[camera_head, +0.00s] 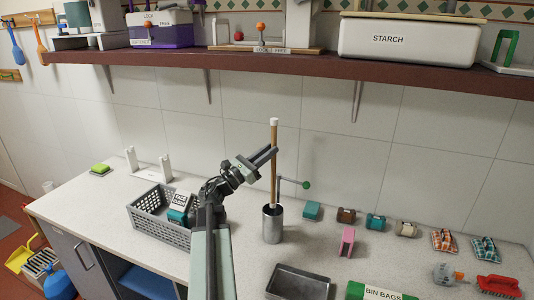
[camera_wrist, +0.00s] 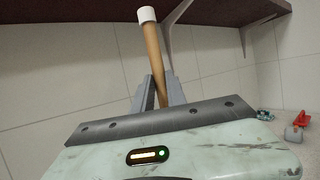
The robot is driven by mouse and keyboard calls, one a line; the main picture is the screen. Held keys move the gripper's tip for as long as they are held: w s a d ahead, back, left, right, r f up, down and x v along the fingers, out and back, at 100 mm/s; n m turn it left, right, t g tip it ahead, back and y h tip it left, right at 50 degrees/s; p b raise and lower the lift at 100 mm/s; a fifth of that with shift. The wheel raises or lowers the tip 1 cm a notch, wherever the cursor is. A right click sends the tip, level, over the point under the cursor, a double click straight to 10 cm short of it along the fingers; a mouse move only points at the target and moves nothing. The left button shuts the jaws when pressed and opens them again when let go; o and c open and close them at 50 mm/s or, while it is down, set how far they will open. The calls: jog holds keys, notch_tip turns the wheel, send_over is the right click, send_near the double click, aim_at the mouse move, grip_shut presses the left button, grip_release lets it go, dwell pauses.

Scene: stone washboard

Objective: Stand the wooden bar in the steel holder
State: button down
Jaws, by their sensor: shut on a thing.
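The wooden bar (camera_head: 274,137) is a thin brown rod with a white cap on its top end. It stands nearly upright. My gripper (camera_head: 271,154) is shut on its upper half. The steel holder (camera_head: 272,228) is a grey cylinder on the counter, right below the bar. The bar's lower end reaches the holder's mouth; I cannot tell how deep it goes. In the wrist view the bar (camera_wrist: 153,50) rises between my gripper's two grey fingers (camera_wrist: 160,93), leaning slightly left in the picture. The holder is not in the wrist view.
A green-tipped lever (camera_head: 305,185) sticks out right of the bar. A grey basket (camera_head: 150,222) stands left of my arm, a metal tray (camera_head: 300,282) in front. Several small blocks and brushes lie to the right. A brown shelf (camera_head: 300,62) hangs above the bar.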

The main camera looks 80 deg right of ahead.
notch_tip(320, 180, down, 10)
jog(key=b, duration=0.9)
jog(key=shift+r, duration=0.1)
jog(key=c, duration=1.3)
grip_release()
jog(key=shift+o, duration=0.2)
jog(key=b+v, duration=0.3)
jog(key=v, duration=0.4)
jog(key=shift+w+a+f, duration=0.2)
jog(key=shift+a, duration=0.05)
